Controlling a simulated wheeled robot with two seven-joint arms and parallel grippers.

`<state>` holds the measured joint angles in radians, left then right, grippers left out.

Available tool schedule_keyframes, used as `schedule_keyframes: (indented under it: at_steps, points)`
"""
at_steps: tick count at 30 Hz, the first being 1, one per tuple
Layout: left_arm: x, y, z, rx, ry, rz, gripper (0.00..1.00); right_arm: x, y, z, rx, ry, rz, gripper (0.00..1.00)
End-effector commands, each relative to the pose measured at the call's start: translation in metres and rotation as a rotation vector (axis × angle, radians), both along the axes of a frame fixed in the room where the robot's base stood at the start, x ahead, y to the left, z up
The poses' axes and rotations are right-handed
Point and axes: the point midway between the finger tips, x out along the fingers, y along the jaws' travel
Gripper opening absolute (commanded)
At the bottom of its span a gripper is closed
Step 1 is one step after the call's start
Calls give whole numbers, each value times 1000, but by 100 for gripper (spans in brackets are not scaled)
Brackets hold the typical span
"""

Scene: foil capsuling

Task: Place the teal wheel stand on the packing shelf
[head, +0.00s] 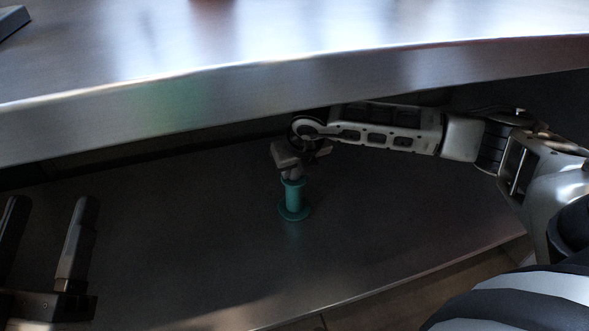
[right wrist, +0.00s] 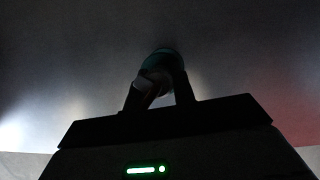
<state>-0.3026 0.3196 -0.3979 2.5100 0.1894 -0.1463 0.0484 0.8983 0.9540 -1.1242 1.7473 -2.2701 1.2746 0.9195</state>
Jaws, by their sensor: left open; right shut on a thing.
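The teal wheel stand (head: 294,197) is a spool-like post with a round base. It stands upright at the lower metal shelf (head: 190,235); I cannot tell whether its base touches the surface. My right gripper (head: 291,170) reaches in under the upper counter and is shut on the top of the stand. In the right wrist view the stand (right wrist: 162,57) shows dimly between the fingertips (right wrist: 157,84), mostly dark. My left gripper (head: 51,203) is open and empty at the lower left, its two dark fingers apart, away from the stand.
A thick metal counter edge (head: 230,98) runs across above the shelf, close over my right arm. The lower shelf is bare around the stand. Its front edge (head: 430,268) slants up to the right, with floor beyond. A grey object (head: 12,20) sits on the counter at top left.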

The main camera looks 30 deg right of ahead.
Motion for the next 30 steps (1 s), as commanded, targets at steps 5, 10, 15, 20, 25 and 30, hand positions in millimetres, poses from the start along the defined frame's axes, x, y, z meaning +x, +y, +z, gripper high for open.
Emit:
schedule_keyframes:
  at_steps: [5,10,15,20,25,30]
  points:
    - [0,0,0,0,0,0,62,1,0,2,0,-4,0,0]
    - [-1,0,4,8,-38,3,62,0,0,-2,0,-1,0,31]
    - [-1,0,5,7,-36,3,62,0,0,-2,0,0,0,48]
    - [-1,0,5,7,-35,2,62,0,0,-1,0,0,0,48]
    - [0,0,-3,-13,57,-5,62,-3,0,12,1,-2,0,48]
    - [-3,-2,-29,-70,292,-28,62,-15,2,46,-1,-2,1,48]
